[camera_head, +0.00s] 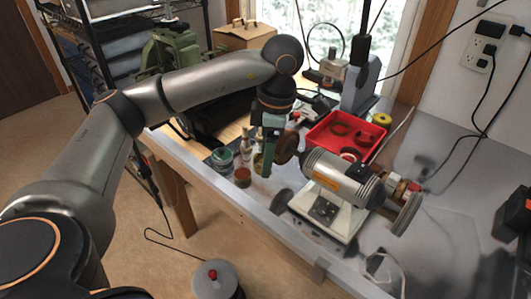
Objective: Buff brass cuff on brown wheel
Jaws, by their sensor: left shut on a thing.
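My left gripper (268,168) points down over the bench, just left of the brown wheel (287,147) on the left end of the grinder's shaft. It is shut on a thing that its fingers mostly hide. A small yellowish patch (258,162) shows beside the fingers and may be the brass cuff, but I cannot tell for sure. The fingers are very close to the wheel; whether the held thing touches it I cannot tell. The bench grinder (340,178) has a silver body on a white base. My right gripper is out of view.
A red tray (347,133) with ring-shaped pieces lies behind the grinder. Small jars (222,157) and bottles (246,145) stand left of my gripper. A second wheel (407,213) is on the grinder's right end. The metal bench (455,175) is mostly clear at right.

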